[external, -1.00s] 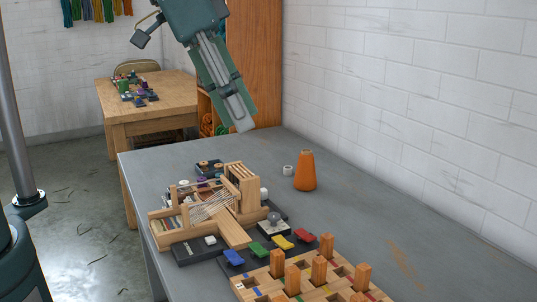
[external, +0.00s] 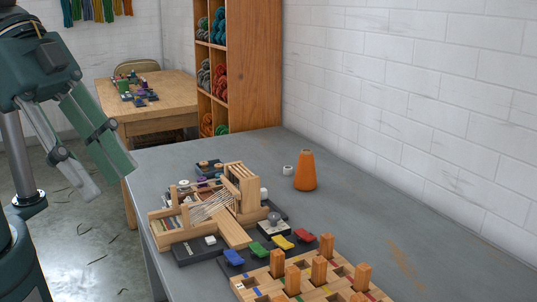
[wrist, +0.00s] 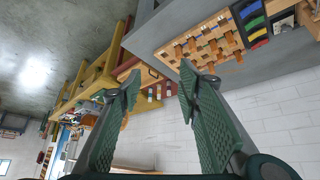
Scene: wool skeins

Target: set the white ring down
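My gripper (external: 110,183) is at the far left, in the air beside the table's left edge, well away from these pieces. In the wrist view my gripper (wrist: 159,75) has its two green fingers spread apart, with nothing held between them.
The wooden loom (external: 235,190) stands on the grey table (external: 370,215). Coloured blocks and a pegged wooden board (external: 300,272) lie in front. A white brick wall (external: 400,90) bounds the right. The table is clear right of the cone.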

